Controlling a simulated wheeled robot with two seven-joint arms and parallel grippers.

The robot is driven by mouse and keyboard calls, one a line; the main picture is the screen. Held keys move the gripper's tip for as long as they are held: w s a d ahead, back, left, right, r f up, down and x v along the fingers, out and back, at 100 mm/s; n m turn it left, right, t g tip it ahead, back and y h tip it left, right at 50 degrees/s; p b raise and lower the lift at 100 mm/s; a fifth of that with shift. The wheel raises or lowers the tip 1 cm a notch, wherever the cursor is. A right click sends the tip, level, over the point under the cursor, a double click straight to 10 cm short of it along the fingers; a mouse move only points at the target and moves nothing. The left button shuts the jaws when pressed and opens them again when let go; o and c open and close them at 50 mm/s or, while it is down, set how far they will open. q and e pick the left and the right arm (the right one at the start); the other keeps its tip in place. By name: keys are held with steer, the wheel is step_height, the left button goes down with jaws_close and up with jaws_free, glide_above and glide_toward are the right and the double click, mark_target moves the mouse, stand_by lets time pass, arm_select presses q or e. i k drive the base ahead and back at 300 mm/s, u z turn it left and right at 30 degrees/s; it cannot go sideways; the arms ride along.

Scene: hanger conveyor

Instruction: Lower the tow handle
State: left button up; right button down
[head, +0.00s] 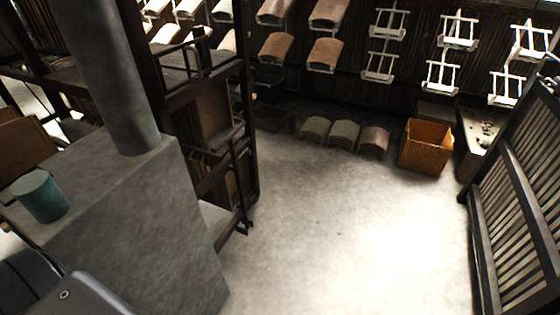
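I cannot make out a tow handle in the head view. Neither of my grippers is in view. A dark grey rounded part at the lower left corner may be mine, but it shows no fingers.
A grey block (130,225) with a round column (112,75) fills the left; a teal cup (41,196) stands on it. An orange crate (426,146) and several curved tiles (343,134) sit at the back. A slatted dark frame (515,210) stands right. The middle floor (350,225) is clear.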

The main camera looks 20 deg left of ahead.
mark_target(233, 166)
steer(key=z, duration=0.2)
steer(key=k, duration=0.35)
steer(key=z, duration=0.75)
steer(key=i, duration=1.05)
steer(key=u, duration=0.55)
steer(key=i, duration=0.8)
steer(key=u, duration=0.85)
